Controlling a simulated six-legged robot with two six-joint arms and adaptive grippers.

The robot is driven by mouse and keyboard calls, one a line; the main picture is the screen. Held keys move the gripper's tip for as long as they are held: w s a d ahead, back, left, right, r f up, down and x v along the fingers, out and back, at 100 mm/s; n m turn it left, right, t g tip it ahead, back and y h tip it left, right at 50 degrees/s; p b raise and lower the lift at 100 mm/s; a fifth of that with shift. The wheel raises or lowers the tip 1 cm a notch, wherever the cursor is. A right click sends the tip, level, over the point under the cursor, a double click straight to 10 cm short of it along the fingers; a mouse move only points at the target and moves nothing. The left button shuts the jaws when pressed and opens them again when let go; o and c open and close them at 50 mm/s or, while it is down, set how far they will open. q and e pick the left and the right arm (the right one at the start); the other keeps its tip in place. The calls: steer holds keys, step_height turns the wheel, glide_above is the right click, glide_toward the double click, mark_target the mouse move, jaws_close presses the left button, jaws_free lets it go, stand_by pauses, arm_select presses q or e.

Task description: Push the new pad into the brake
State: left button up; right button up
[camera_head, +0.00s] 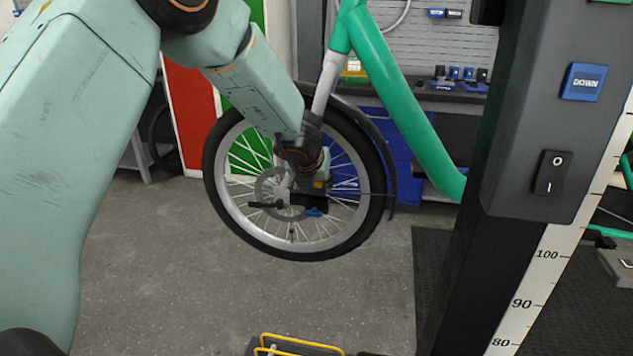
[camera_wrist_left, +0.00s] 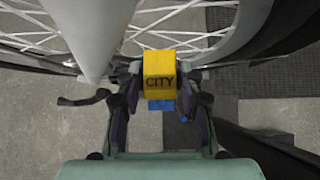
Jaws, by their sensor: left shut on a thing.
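My left gripper (camera_head: 308,198) reaches down from the upper left to the front wheel's hub area. A blue piece (camera_wrist_left: 161,105) shows just below the block; in the head view a blue bit (camera_head: 314,212) shows under the gripper. The brake disc (camera_head: 268,188) is at the hub, partly behind the gripper. I cannot make out the brake's slot. My right gripper is not in view.
The front wheel (camera_head: 247,238) hangs clear of the floor, held by the fork and green frame (camera_head: 395,85). A dark lift post (camera_head: 525,110) with a DOWN button stands at the right. A yellow-handled item (camera_head: 300,342) is at the bottom. The floor at left is clear.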

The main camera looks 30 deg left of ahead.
mark_target(317, 194)
arm_select(q)
steer(key=shift+f+b, duration=1.1)
steer(key=shift+f, duration=0.05)
stand_by(0.8)
steer(key=shift+s+f, duration=0.2)
steer(key=shift+f, duration=0.1)
steer(key=o, duration=0.6)
steer(key=shift+c, duration=0.2)
steer(key=o, duration=0.5)
steer(key=shift+f, duration=0.25)
steer(key=shift+w+r, duration=0.15)
steer(key=shift+s+r, duration=0.25)
steer(key=shift+r, duration=0.2)
steer(key=v, duration=1.1)
steer(key=shift+s, duration=0.15)
